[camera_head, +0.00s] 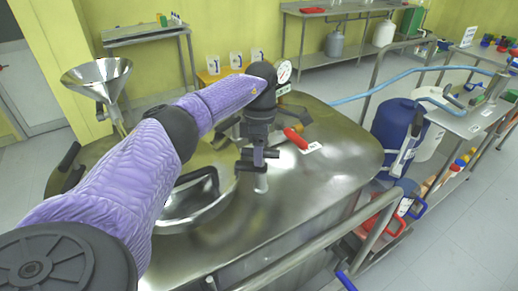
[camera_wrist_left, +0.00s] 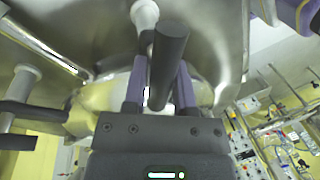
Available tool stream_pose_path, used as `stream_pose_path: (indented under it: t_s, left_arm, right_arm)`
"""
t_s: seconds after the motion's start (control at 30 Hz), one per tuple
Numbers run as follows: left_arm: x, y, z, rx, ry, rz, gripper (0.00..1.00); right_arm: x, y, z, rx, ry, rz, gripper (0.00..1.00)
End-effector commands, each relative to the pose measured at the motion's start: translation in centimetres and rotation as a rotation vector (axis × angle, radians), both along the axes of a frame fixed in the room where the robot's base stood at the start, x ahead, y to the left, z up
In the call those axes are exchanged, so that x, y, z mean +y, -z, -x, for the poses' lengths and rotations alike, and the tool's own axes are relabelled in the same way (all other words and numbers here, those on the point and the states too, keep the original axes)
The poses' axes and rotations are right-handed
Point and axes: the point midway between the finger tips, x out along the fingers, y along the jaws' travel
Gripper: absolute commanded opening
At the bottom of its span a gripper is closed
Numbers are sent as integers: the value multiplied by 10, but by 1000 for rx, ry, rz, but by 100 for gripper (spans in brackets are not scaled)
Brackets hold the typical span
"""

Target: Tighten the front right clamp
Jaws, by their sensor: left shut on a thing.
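My left gripper (camera_head: 258,159) reaches down over the steel reactor lid, beside the round hatch (camera_head: 188,220). It is shut on the black handle of a clamp at the hatch's right edge. In the left wrist view, the dark clamp handle (camera_wrist_left: 169,55) stands between the two purple fingers of my left gripper (camera_wrist_left: 161,78). The clamp's pale round post (camera_head: 261,183) shows just below the fingers. A white clamp knob (camera_wrist_left: 145,13) shows beyond the handle. My forearm hides much of the hatch. My right gripper is in neither view.
A red-handled valve (camera_head: 296,138) and a pressure gauge (camera_head: 284,71) stand close behind the gripper. A steel funnel (camera_head: 97,75) is at the back left. A metal rail (camera_head: 315,243) runs along the front right.

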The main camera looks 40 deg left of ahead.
Motion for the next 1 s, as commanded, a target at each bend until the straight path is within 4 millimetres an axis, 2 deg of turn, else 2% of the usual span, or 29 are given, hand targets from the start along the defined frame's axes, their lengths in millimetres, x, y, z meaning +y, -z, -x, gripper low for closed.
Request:
stream_pose_path:
  t_s: [0.47,0.5,0.63,0.9,1.0]
  left_arm:
    - [0,-1,0,-1,13,0,0]
    - [0,-1,0,-1,13,0,40]
    - [0,0,0,-1,13,0,68]
    - [0,-1,0,-1,12,0,68]
    - [1,-10,-2,-2,11,0,68]
  right_arm:
    - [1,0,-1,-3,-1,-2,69]
    - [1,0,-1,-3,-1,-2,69]
    - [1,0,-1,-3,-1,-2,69]
    - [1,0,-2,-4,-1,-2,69]
    - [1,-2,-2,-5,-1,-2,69]
